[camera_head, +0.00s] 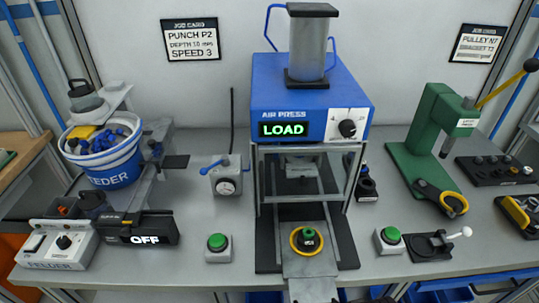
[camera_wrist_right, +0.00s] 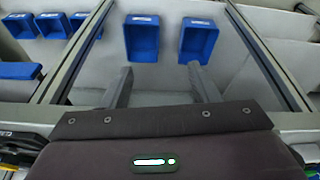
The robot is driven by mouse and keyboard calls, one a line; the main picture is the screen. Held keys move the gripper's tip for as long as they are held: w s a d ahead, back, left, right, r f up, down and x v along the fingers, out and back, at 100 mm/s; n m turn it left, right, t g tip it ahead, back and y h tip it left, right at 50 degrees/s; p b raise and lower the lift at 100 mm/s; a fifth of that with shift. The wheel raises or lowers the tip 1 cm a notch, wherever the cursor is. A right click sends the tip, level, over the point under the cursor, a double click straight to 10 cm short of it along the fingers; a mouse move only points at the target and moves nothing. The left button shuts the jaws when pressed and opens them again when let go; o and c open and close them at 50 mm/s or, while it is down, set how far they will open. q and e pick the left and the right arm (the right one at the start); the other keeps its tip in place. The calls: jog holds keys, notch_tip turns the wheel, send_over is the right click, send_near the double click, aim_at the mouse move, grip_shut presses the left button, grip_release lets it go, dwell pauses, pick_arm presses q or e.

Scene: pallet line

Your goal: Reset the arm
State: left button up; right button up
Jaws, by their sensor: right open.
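My right gripper (camera_wrist_right: 163,82) shows in the right wrist view, its two grey fingers well apart with nothing between them. Beyond the fingers are two blue bins (camera_wrist_right: 142,40) and (camera_wrist_right: 198,40), standing apart from the gripper. Neither of my arms shows in the head view, and my left gripper is in no frame. In the head view, the air press (camera_head: 314,97) stands mid-bench with its display reading LOAD. A dark and green round part in a yellow ring (camera_head: 307,240) sits on the plate at its front.
A blue feeder bucket (camera_head: 104,155) holds blue parts at the left; a display (camera_head: 150,233) below it reads OFF. Green buttons (camera_head: 217,242) and (camera_head: 391,236) flank the press. A green lever press (camera_head: 430,135) stands at the right. More blue bins (camera_wrist_right: 53,25) show in the wrist view.

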notch_tip(320, 180, down, 14)
jog(key=s, duration=0.2)
jog(key=s+d+f+g, duration=0.1)
jog(key=s+d+f, duration=0.1)
jog(key=s+f, duration=0.8)
jog(key=s+d+f+g, duration=0.1)
jog(key=s+d+f, duration=0.1)
jog(key=s+f, duration=0.9)
notch_tip(320, 180, down, 2)
jog(key=shift+s, duration=0.25)
